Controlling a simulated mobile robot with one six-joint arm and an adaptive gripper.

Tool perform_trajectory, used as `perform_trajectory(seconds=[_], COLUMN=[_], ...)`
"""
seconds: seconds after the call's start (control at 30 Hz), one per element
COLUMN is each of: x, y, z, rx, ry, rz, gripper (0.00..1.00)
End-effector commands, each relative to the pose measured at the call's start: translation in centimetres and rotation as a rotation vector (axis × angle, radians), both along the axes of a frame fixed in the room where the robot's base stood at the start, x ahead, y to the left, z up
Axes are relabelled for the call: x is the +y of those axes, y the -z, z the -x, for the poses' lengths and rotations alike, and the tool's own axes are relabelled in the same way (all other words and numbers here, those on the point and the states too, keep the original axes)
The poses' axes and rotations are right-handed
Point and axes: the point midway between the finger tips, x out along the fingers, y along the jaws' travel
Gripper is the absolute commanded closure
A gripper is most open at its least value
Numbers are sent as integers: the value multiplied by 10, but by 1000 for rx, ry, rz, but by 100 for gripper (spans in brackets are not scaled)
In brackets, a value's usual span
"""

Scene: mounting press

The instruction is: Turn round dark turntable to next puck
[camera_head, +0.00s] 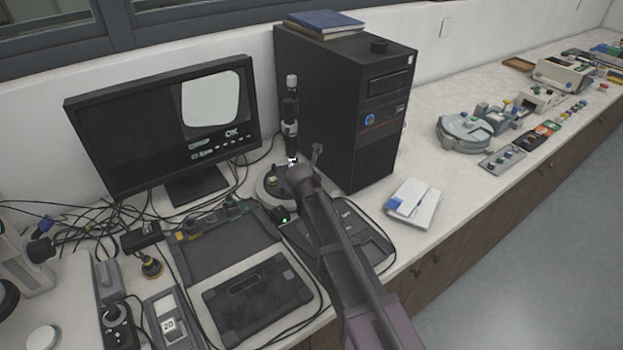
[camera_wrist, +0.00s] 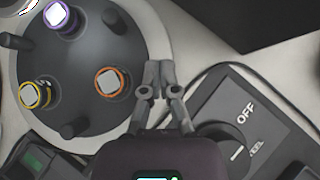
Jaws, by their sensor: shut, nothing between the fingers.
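The round dark turntable (camera_wrist: 85,65) sits on a wider pale round base and fills the upper left of the wrist view. It carries pucks with a purple ring (camera_wrist: 60,15), a yellow ring (camera_wrist: 34,95) and an orange ring (camera_wrist: 109,82), and several dark upright pegs, one at the upper right (camera_wrist: 116,20). In the head view the turntable (camera_head: 274,188) is partly hidden by my arm. My gripper (camera_wrist: 160,72) is shut and empty, with its fingertips over the turntable's right edge, right of the orange puck. I cannot tell whether it touches the turntable. It also shows in the head view (camera_head: 296,172).
A control box with a knob marked OFF (camera_wrist: 240,125) lies right of my gripper. A black upright instrument (camera_head: 290,105) stands over the turntable. A black computer tower (camera_head: 350,120) stands behind right, a monitor (camera_head: 160,125) behind left. Cables and dark trays crowd the left.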

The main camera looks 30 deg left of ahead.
Motion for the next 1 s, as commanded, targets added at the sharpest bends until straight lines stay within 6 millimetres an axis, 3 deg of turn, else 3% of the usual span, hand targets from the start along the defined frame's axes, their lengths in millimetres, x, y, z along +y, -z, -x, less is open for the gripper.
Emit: perform_trajectory(seconds=[0.6,1.0], x=[-43,-58], y=[-54,-71], z=[33,43], rx=[0,0], ry=[-1,0], rz=[0,0], gripper=[100,100])
